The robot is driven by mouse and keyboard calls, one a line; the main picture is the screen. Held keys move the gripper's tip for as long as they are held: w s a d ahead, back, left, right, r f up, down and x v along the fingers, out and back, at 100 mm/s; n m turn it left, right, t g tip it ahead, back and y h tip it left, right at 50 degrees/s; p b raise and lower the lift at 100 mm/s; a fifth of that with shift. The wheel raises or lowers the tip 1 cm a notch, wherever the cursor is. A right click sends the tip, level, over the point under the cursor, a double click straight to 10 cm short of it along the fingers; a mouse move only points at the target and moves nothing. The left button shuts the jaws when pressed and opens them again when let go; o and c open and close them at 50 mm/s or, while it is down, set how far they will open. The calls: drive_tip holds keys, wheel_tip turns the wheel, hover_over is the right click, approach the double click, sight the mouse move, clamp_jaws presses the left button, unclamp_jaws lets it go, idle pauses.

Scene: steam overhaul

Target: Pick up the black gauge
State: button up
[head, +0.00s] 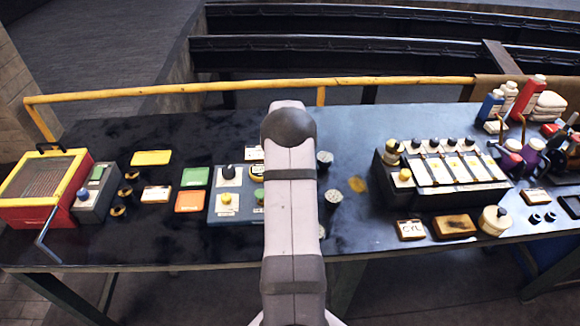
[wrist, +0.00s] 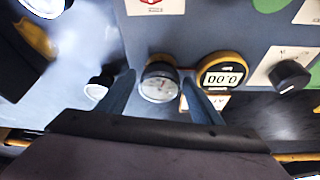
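A black gauge (wrist: 159,83) with a pale round dial shows in the wrist view. It stands between the two fingers of my gripper (wrist: 158,88), with a gap visible on each side. The fingers are open and do not appear to touch it. A yellow-rimmed digital gauge (wrist: 220,76) reading 0.00 sits just right of the right finger. In the head view my arm covers the middle of the bench, and I can make out neither the black gauge between the fingers nor the fingertips there.
Another dark gauge (wrist: 98,86) is close outside the left finger. Round gauges (head: 324,158) (head: 333,197) stand right of my arm. A blue-grey panel (head: 214,209) with knobs lies left of it, and a switch rack (head: 460,190) further right. A yellow rail (head: 250,85) runs behind the bench.

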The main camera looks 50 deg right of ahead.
drive_tip(key=c, duration=1)
drive_tip(key=shift+r, duration=0.1)
wheel_tip(320, 180, up, 10)
drive_tip(key=b, duration=0.3)
